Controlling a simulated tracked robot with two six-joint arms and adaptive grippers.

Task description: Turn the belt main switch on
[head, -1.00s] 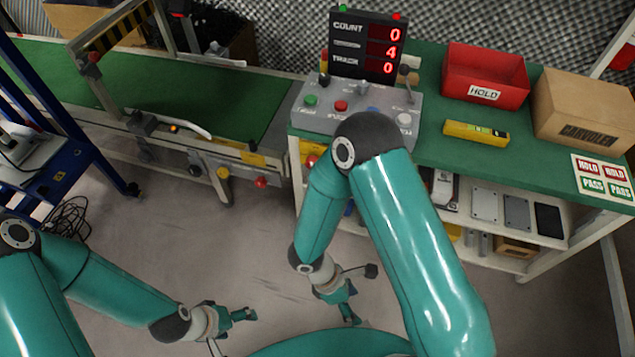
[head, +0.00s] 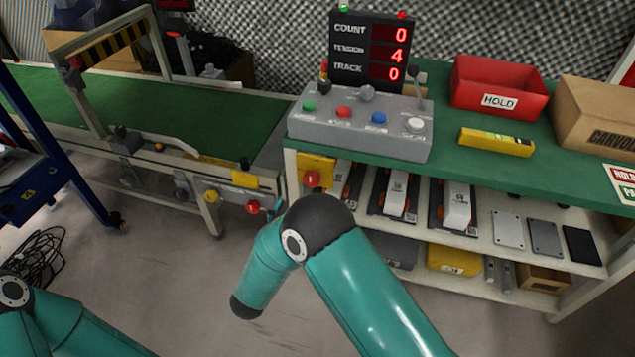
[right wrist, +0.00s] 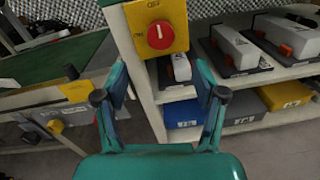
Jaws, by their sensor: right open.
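The belt main switch is a yellow box (right wrist: 176,12) with a round red knob (right wrist: 161,36), marked OFF above and ON at the left. The knob's white mark looks upright, towards OFF. In the head view the red knob (head: 312,179) sits on the bench's left front end, under the green top. My right gripper (right wrist: 160,85) is open and empty, with its fingers spread below and in front of the switch, apart from it. In the head view my right arm mostly hides this gripper. My left gripper is out of view; only part of its arm shows at bottom left.
A grey control box (head: 360,135) with coloured buttons stands on the bench above the switch. The conveyor (head: 225,112) is to its left, with a smaller red knob (head: 253,207) on its frame. Shelves (head: 480,235) at the right hold devices and bins. Floor in front is open.

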